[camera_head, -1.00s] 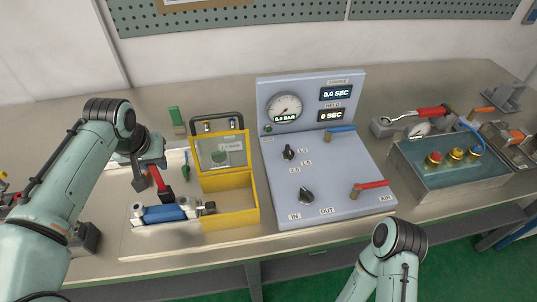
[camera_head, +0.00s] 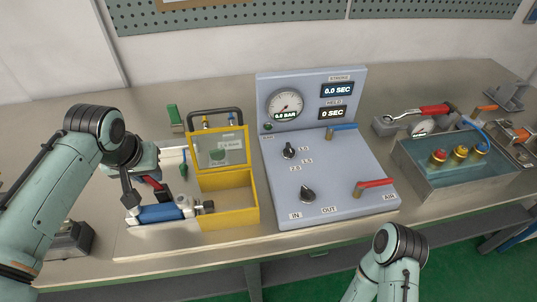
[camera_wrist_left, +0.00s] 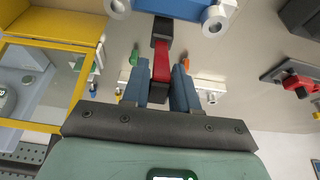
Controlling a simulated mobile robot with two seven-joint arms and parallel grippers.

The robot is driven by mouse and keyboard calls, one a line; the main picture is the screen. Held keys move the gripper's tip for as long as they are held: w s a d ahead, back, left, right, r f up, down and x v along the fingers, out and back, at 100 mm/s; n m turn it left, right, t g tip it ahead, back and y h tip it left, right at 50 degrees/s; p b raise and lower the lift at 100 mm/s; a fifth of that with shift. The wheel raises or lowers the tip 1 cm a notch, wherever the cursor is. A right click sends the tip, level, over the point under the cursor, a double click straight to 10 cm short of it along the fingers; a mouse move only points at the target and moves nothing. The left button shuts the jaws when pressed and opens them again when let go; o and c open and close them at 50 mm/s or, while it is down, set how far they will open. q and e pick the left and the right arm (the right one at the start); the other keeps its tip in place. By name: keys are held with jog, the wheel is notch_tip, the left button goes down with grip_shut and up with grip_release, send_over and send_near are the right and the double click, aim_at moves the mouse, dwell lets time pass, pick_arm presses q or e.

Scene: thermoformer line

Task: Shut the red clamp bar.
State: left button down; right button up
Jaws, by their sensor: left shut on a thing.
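The red clamp bar (camera_head: 151,183) stands tilted beside a blue cylinder (camera_head: 160,213) with metal ends, left of the yellow box. My left gripper (camera_head: 138,192) is at the bar's left end and partly covers it. In the left wrist view the red bar (camera_wrist_left: 162,62) runs between the two blue-grey fingers of the left gripper (camera_wrist_left: 160,82), which are shut on it. A dark block (camera_wrist_left: 162,28) sits at the bar's far end, close to the blue cylinder (camera_wrist_left: 178,6). My right arm shows at the lower right, but its gripper is out of view.
The yellow box (camera_head: 230,205) with its raised clear lid stands just right of the cylinder. A grey control panel (camera_head: 335,175) with gauge and knobs is further right, then a metal tank (camera_head: 455,180). A dark block (camera_head: 68,240) lies at the left front.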

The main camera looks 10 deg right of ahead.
pick_arm(q)
jog(key=shift+s+f, duration=0.25)
jog(key=shift+s, duration=0.2)
jog(key=shift+s+f+b, duration=0.3)
jog(key=shift+s+b, duration=0.05)
jog(key=shift+b, duration=0.25)
jog(key=shift+s+d+f+b, duration=0.1)
jog(key=shift+s+f+b, duration=0.25)
jog(key=shift+s+b, duration=0.3)
